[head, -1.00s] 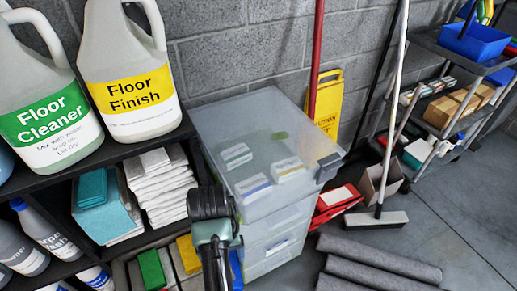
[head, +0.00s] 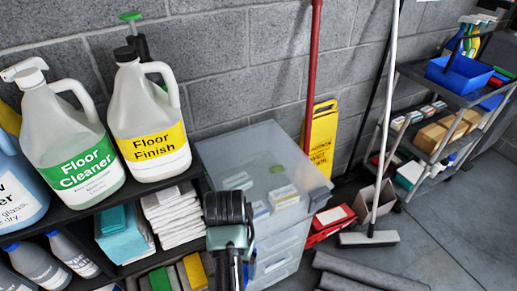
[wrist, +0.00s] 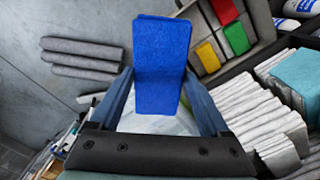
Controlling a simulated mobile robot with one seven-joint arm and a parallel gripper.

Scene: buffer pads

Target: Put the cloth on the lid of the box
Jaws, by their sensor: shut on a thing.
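A folded blue cloth (wrist: 160,62) is held between the two fingers of my gripper (wrist: 160,78) in the wrist view. The box, a stack of clear plastic drawers, has a flat translucent lid (head: 250,150) in the head view, with small items showing through it. A pale translucent surface, likely part of the box, shows below the cloth in the wrist view.
A black shelf at left holds Floor Cleaner (head: 75,150) and Floor Finish (head: 147,125) jugs, with white cloths (head: 173,215) below. A yellow sign (head: 321,140), red pole and broom (head: 370,238) stand right of the box. Grey rolls (head: 365,272) lie on the floor.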

